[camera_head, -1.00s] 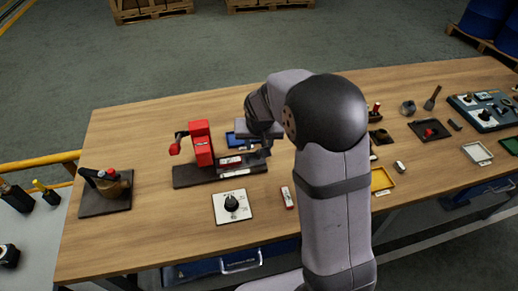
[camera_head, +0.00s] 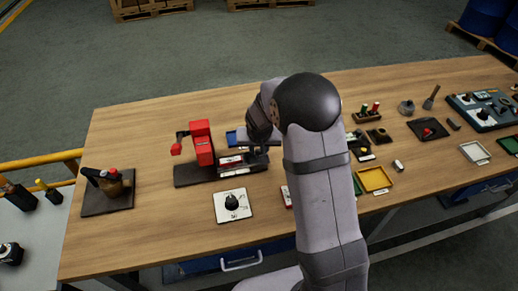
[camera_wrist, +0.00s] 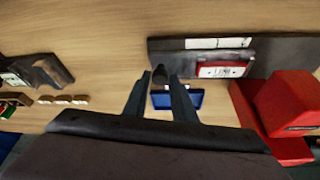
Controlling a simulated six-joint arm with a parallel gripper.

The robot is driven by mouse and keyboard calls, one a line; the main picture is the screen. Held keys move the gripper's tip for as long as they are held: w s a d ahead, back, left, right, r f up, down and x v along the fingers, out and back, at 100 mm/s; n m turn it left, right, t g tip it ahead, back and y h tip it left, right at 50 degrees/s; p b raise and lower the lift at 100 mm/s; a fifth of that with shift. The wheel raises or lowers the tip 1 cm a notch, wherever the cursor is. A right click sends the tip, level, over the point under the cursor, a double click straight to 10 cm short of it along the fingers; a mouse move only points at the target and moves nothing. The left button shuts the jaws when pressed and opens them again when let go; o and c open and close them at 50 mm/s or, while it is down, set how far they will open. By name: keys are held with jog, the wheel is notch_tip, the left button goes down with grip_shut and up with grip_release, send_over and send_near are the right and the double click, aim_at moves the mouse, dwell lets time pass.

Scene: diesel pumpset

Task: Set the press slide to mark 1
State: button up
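The press has a red body (camera_head: 202,143) on a long dark base (camera_head: 190,175); both also show in the wrist view, the red body (camera_wrist: 292,105) at right and the base (camera_wrist: 285,52) at top. A red block with a white label (camera_wrist: 222,69), perhaps the slide, sits at the base. A white strip with marks (camera_wrist: 218,43) lies along the base. My gripper (camera_wrist: 159,76) is open, its two fingers either side of a dark rounded knob (camera_wrist: 160,71) near the base's end. I cannot tell whether they touch it. In the head view my arm partly hides this spot.
A blue tray (camera_wrist: 178,99) lies close by the fingers. A white dial plate (camera_head: 232,206) stands in front of the press. A yellow tray (camera_head: 375,179) and several small items lie to the right. A dark fixture (camera_head: 107,190) is at the left.

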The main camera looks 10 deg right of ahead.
aim_at(244, 157)
grip_shut()
jog(key=shift+a+f+b, duration=0.1)
jog(key=shift+a+b, duration=0.25)
jog(key=shift+b, duration=0.05)
jog(key=a+b, duration=0.3)
jog(key=a, duration=0.1)
jog(key=shift+a+f+b, duration=0.1)
jog(key=shift+a+b, duration=0.2)
jog(key=shift+b, duration=0.05)
jog(key=shift+a+r, duration=0.2)
jog(key=shift+a, duration=0.2)
jog(key=o, duration=0.5)
grip_release()
jog(key=shift+o, duration=0.2)
jog(key=shift+r, duration=0.1)
